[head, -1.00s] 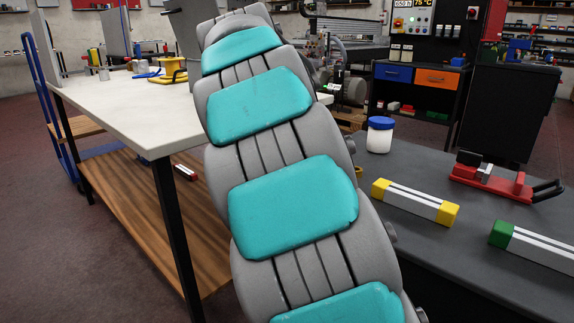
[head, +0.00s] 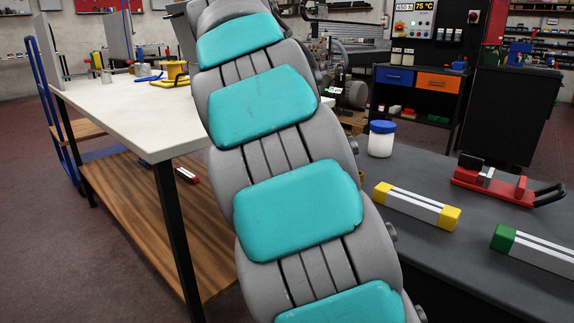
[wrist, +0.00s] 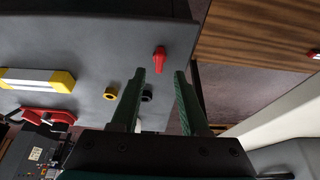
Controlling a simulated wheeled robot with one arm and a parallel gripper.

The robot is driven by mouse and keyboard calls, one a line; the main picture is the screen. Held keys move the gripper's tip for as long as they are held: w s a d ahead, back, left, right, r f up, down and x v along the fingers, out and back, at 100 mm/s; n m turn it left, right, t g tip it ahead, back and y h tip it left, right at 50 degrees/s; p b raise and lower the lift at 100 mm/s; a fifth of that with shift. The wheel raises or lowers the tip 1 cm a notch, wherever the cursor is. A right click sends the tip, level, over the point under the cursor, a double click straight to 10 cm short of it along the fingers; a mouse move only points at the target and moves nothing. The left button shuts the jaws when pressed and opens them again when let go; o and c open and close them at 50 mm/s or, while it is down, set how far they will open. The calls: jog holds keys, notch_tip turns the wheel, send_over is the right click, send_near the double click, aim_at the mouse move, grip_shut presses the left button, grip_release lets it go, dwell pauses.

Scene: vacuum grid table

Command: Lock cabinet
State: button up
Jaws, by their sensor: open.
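My gripper (wrist: 160,73) shows in the wrist view, its two dark green fingers apart with nothing held between them. A red knob or lever (wrist: 159,58) shows just ahead of the fingertips, in line with the gap. I cannot tell whether a finger touches it. It appears to be on the dark grey bench (wrist: 105,30), near the edge. In the head view, my arm hides my gripper and the red lever. No part is clearly marked as the cabinet; a black unit with blue and orange drawers (head: 430,80) stands at the back.
A yellow ring (wrist: 110,93) and a black ring (wrist: 147,95) lie near my fingers. The bench also holds a yellow-ended block (head: 415,207), a green-ended block (head: 535,248), a red clamp (head: 490,182) and a blue-lidded jar (head: 381,139). A white-topped table (head: 130,115) stands left.

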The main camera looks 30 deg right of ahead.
jog(key=shift+v, duration=1.75)
jog(key=s+a+f+n+g+y, duration=0.1)
jog(key=s+a+f+n, duration=0.3)
jog(key=s+f, duration=0.5)
jog(key=s+a+f+n+g+y, duration=0.1)
jog(key=s+a+f+n, duration=0.3)
jog(key=s+f, duration=0.5)
jog(key=s+a+f+n+g+y, duration=0.1)
jog(key=s+a+f+n, duration=0.3)
jog(key=s+f, duration=0.6)
jog(key=s+n+y, duration=0.1)
jog(key=s+n, duration=0.1)
jog(key=s, duration=0.2)
jog(key=shift+s+p, duration=0.15)
jog(key=shift+p, duration=0.15)
jog(key=shift+a, duration=0.15)
